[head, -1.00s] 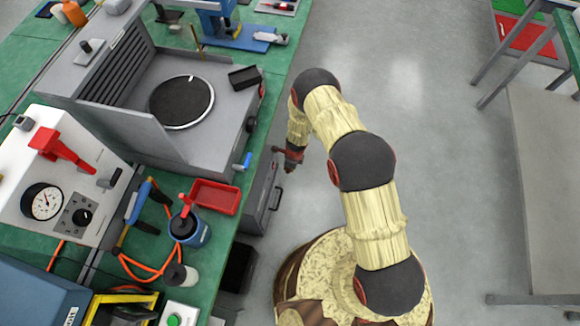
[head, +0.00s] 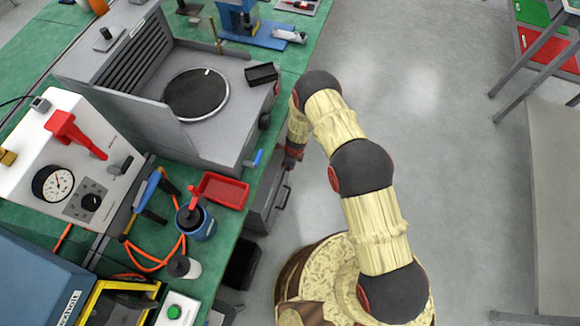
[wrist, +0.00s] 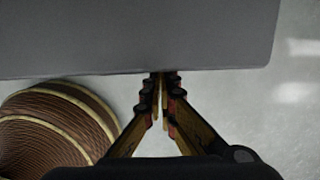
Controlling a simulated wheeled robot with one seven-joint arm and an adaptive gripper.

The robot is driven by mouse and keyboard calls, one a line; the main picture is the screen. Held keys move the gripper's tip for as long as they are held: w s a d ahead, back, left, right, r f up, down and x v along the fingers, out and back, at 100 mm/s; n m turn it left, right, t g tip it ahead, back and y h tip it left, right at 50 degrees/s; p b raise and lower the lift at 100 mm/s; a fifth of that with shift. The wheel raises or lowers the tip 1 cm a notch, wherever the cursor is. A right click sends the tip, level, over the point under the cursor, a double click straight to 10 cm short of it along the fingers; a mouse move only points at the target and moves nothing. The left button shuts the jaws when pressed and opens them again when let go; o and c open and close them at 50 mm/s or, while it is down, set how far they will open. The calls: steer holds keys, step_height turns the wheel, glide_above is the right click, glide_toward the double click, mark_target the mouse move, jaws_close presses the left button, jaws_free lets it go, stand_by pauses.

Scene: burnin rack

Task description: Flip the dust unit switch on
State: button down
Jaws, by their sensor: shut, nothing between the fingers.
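A grey unit with a slatted back (head: 135,55) and a round dark turntable (head: 196,94) stands on the green bench; I take it for the dust unit. Its right front side has a dark knob (head: 265,120) and a small blue part (head: 257,157); I cannot tell which is the switch or its position. My gripper (head: 291,163) is at the bench's right edge, beside the unit's front, partly hidden by my arm. In the wrist view my gripper (wrist: 161,85) is shut and empty, its tips at the lower edge of a plain grey panel (wrist: 150,40).
A red tray (head: 223,190), a blue pot (head: 196,222) and a white box with a gauge (head: 75,165) stand nearer on the bench. A grey cabinet with a handle (head: 282,195) is below the bench edge. Open floor (head: 430,150) lies to the right.

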steer(key=shift+r, duration=0.1)
steer(key=shift+r+p, duration=0.55)
steer(key=shift+r, duration=0.2)
steer(key=s+d+r+p, duration=0.2)
steer(key=d+r, duration=0.5)
steer(key=r, duration=0.1)
steer(key=shift+s+r+p, duration=0.3)
steer(key=shift+r, duration=0.1)
stand_by(0.5)
